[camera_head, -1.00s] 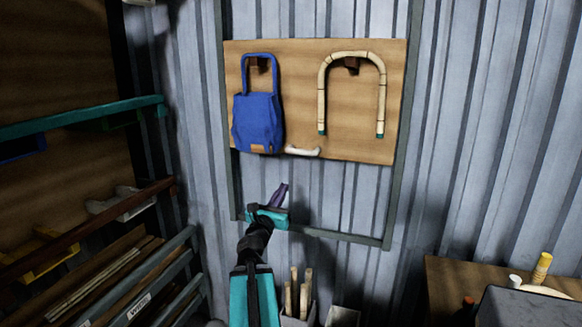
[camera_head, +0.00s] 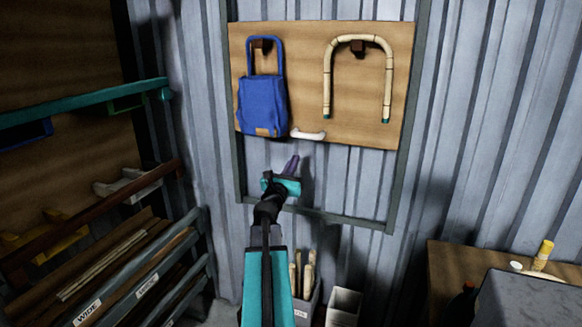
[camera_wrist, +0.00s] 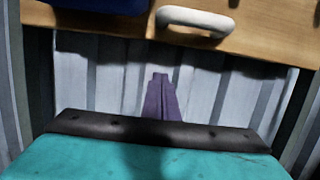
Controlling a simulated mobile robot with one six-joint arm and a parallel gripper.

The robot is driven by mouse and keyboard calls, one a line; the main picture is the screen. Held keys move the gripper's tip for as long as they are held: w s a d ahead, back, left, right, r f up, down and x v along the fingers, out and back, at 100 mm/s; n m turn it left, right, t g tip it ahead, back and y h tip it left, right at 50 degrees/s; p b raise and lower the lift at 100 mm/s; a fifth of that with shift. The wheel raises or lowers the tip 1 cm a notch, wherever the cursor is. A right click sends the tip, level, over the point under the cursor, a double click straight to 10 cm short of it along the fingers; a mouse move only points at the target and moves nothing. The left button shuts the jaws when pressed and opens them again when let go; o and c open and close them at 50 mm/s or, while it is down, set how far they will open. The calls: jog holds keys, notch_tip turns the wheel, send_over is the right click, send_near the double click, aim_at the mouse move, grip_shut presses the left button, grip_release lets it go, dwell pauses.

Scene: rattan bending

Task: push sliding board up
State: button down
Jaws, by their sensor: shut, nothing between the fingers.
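The sliding board (camera_head: 345,85) is a wooden panel in a grey metal frame on the corrugated wall. It also shows at the top of the wrist view (camera_wrist: 262,22). A white handle (camera_head: 308,134) sits near its lower edge, and it shows in the wrist view (camera_wrist: 193,20). A blue bag (camera_head: 263,103) and a bent rattan arch (camera_head: 357,40) hang on the board. My gripper (camera_head: 293,160) is shut and empty, with purple fingers pointing up. It is just below the board's lower edge, beneath the handle and apart from it. The fingers show in the wrist view (camera_wrist: 161,82).
A rack with labelled slots (camera_head: 150,290) and a teal-edged shelf (camera_head: 80,108) stand at the left. Bins (camera_head: 343,302) with rattan sticks (camera_head: 309,272) stand below the frame. A wooden table (camera_head: 450,262) with a grey box (camera_head: 525,302) is at the lower right.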

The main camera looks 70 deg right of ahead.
jog(key=shift+d+r+p, duration=0.4)
jog(key=shift+d+r, duration=0.05)
jog(key=shift+r, duration=0.35)
jog(key=shift+d+r+p, duration=0.4)
jog(key=shift+d+r, duration=0.05)
jog(key=shift+r, duration=0.35)
jog(key=shift+d+r+p, duration=0.4)
jog(key=shift+d+r, duration=0.05)
jog(key=shift+r, duration=0.35)
jog(key=shift+r, duration=0.1)
